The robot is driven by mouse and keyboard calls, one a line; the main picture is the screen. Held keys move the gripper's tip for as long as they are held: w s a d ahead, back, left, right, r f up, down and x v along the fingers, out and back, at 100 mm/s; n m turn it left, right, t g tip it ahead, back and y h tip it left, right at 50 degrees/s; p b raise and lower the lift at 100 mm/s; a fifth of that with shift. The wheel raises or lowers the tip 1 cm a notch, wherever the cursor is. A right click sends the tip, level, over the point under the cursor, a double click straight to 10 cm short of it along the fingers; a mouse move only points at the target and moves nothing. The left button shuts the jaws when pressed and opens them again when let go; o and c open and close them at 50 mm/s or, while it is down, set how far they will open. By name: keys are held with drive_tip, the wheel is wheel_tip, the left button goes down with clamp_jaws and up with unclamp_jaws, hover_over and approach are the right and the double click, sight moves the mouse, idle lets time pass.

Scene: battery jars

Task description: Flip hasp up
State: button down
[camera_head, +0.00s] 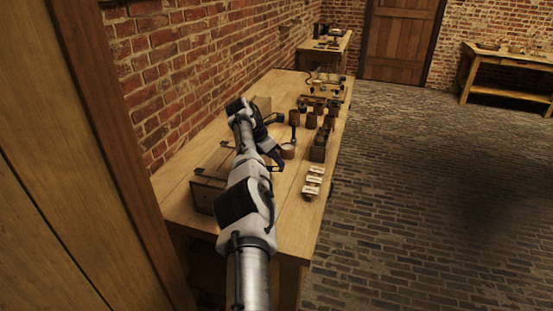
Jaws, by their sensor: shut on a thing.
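A low wooden box (207,194) sits on the near part of the workbench, largely hidden behind my arm. Small dark metal fittings (199,172) show along its left top edge. My gripper (276,164) points down at the right side of the box, where a small dark metal piece shows by the fingers. It is shut on what looks like the hasp, but the fingers and wrist hide most of it. I cannot tell the hasp's angle. The lid looks closed.
A brick wall (170,70) borders the left; the floor at right is clear.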

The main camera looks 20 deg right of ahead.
drive_tip(key=c, duration=1.3)
unclamp_jaws()
drive_tip(key=shift+c, duration=0.2)
drive_tip(key=v, duration=1.3)
drive_tip(key=shift+a+r, duration=0.2)
drive_tip(key=shift+r, duration=0.15)
